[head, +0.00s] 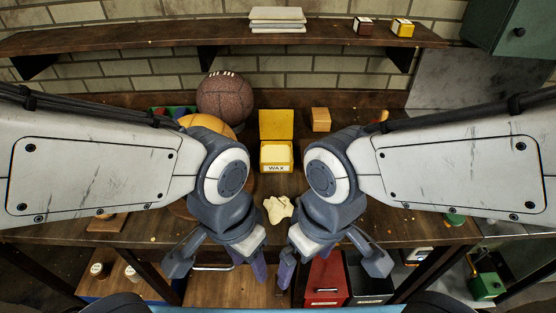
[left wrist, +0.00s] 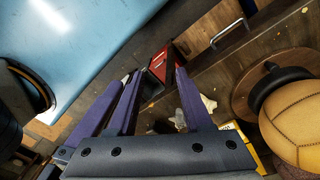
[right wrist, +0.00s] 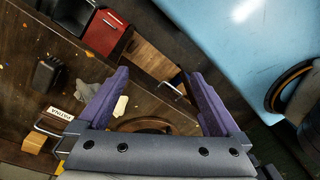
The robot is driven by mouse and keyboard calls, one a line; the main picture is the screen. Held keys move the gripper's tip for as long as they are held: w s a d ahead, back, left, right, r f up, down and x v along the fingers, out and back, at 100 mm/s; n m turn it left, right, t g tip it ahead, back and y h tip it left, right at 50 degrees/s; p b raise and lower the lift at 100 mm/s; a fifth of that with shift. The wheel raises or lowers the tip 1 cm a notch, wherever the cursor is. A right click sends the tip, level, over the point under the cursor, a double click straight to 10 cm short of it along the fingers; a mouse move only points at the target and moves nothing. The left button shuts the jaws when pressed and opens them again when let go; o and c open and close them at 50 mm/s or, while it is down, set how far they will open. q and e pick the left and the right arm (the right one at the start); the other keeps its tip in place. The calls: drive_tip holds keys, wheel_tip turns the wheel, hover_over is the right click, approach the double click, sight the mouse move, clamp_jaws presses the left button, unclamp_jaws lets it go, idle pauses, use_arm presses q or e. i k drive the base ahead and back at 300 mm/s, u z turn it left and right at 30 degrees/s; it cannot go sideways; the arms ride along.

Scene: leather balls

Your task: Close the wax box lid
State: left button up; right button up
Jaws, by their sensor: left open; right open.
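The yellow wax box (head: 276,168) sits on the workbench in the middle of the head view, with a WAX label on its front. Its yellow lid (head: 276,124) stands upright at the back, open, and pale wax shows inside. In the left wrist view a yellow box edge (left wrist: 247,143), apparently the wax box, is partly hidden behind my gripper. My left gripper (head: 218,264) is open and empty, low in front of the bench and left of the box. My right gripper (head: 331,264) is open and empty, in front and to the right. Both are apart from the box.
A cream cloth (head: 277,208) lies in front of the box. A brown ball (head: 225,95) and a tan ball (head: 207,124) stand to its left. A small wooden block (head: 320,119) is behind right. A shelf (head: 220,37) hangs above. A red bin (head: 327,280) is below.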

sight(273, 123)
drive_tip(key=u, duration=0.05)
drive_tip(key=k, duration=0.45)
drive_tip(key=z, duration=0.9)
drive_tip(key=i, duration=1.2)
drive_tip(key=u, duration=0.85)
